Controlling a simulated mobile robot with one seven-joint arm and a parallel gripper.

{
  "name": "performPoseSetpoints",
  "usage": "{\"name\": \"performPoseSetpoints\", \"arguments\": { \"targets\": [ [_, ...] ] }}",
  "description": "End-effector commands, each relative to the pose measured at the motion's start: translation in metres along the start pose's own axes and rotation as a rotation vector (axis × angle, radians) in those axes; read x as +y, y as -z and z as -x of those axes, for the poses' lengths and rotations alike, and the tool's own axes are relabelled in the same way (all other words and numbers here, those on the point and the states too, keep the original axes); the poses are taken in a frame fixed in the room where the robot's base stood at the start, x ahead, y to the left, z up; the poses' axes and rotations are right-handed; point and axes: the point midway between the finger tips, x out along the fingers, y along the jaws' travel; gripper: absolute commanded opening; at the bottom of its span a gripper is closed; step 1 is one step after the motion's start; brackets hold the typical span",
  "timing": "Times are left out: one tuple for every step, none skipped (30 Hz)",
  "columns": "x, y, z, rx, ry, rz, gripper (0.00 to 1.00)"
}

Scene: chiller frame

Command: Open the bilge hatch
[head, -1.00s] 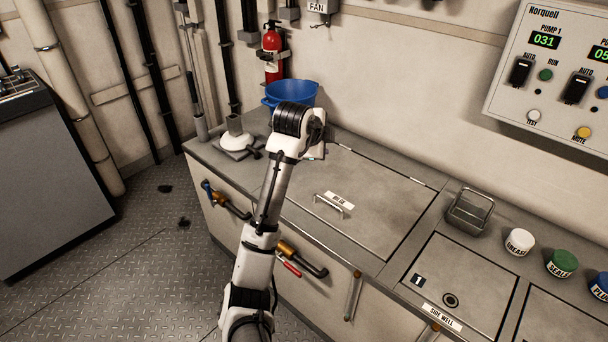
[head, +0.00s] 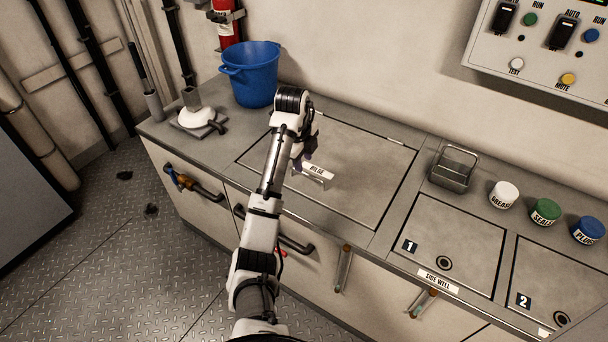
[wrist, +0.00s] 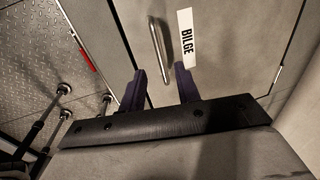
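The bilge hatch (head: 360,185) is a grey panel set flush in the counter top, and it lies closed. Its white BILGE label (head: 317,170) sits beside a bar handle, which my gripper largely hides in the head view. In the wrist view the metal handle (wrist: 160,50) stands just beyond the fingertips, left of the label (wrist: 187,40).
A blue bucket (head: 251,75) stands behind left of the hatch. A metal basket (head: 453,170) and white, green and blue jars stand to the right, near side well hatch 1 (head: 450,245). Pipe handles (head: 195,187) stick out of the counter front.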

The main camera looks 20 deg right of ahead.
Motion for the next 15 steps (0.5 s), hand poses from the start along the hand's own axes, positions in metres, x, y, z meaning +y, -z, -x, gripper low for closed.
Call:
{"name": "performPoseSetpoints", "arguments": {
  "targets": [
    [0.001,0.000,-0.009,0.002,-0.003,0.001,0.32],
    [0.001,0.000,-0.015,0.002,-0.003,0.001,0.32],
    [0.001,0.000,-0.022,0.002,-0.003,0.001,0.32],
    [0.001,0.000,-0.026,0.002,-0.003,0.001,0.32],
    [0.000,0.000,-0.030,0.001,-0.002,0.001,0.32],
    [0.000,0.000,-0.035,0.001,-0.002,0.001,0.32],
    [0.000,0.000,-0.038,0.000,-0.002,0.001,0.32],
    [0.000,0.000,-0.041,0.000,-0.001,0.001,0.32],
    [0.000,0.000,-0.044,0.000,-0.001,0.001,0.32],
    [0.000,0.000,-0.046,0.000,-0.001,0.000,0.32],
    [0.000,0.000,-0.047,0.000,-0.001,0.000,0.32],
    [0.000,0.000,-0.049,-0.001,0.000,0.000,0.32],
    [0.000,0.000,-0.049,-0.001,0.000,0.000,0.32],
    [0.000,0.000,-0.050,-0.001,0.000,0.000,0.32],
    [0.000,0.000,-0.050,-0.001,0.001,0.000,0.32]
  ]
}}
